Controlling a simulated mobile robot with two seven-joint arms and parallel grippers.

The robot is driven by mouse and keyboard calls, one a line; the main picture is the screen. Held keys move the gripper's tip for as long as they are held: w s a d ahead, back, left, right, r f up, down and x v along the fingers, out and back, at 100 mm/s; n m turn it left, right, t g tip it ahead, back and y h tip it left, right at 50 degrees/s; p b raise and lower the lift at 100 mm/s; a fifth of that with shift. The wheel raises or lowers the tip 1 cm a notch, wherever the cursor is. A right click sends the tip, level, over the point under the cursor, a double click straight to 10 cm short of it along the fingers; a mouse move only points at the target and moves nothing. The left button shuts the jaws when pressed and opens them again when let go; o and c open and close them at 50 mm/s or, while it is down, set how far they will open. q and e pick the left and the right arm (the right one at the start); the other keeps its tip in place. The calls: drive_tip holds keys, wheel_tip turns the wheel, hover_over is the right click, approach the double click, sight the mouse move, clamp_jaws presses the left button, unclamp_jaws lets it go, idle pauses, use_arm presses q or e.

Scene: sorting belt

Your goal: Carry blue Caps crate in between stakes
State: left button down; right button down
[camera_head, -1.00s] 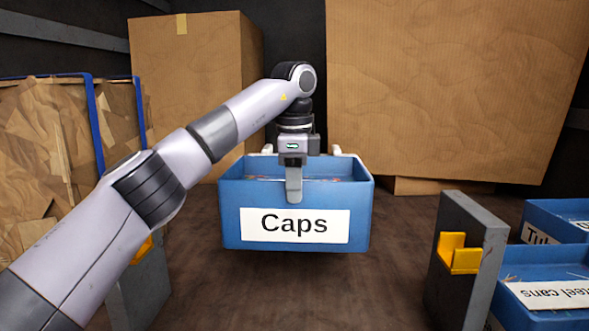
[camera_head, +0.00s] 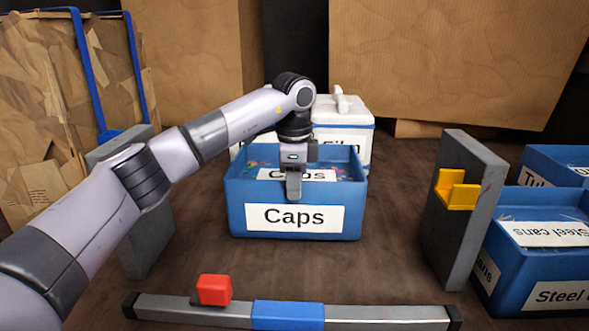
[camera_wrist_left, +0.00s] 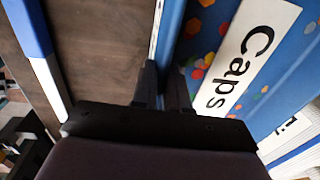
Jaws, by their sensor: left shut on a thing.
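The blue Caps crate (camera_head: 345,221) is upright in the middle of the head view, with small coloured caps inside. My left gripper (camera_head: 293,187) is shut on its near wall, above the front label. The wrist view also shows the gripper's fingers (camera_wrist_left: 163,88) on either side of the wall of the Caps crate (camera_wrist_left: 197,22). One grey stake (camera_head: 465,200) with a yellow bracket stands to the right of the crate. The other stake (camera_head: 150,235) stands to the left, partly behind my arm. I cannot tell whether the crate touches the floor. My right gripper is not in view.
A white lidded box (camera_head: 345,130) stands behind the crate. A grey bar (camera_head: 385,317) with a blue middle and a red block (camera_head: 214,290) lies in front. Blue crates, including Steel cans (camera_head: 540,270), stand at right. Large cardboard boxes (camera_head: 450,60) stand at the back.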

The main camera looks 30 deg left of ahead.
use_arm(q)
drive_tip(key=shift+f, duration=0.25)
drive_tip(key=c, duration=1.4)
unclamp_jaws()
drive_tip(key=shift+f, duration=0.2)
drive_tip(key=shift+o, duration=1.4)
drive_tip(key=shift+d, duration=0.1)
wheel_tip(320, 180, up, 12)
drive_tip(key=s, duration=0.1)
drive_tip(key=shift+d+b, duration=0.25)
drive_tip(key=shift+b, duration=0.05)
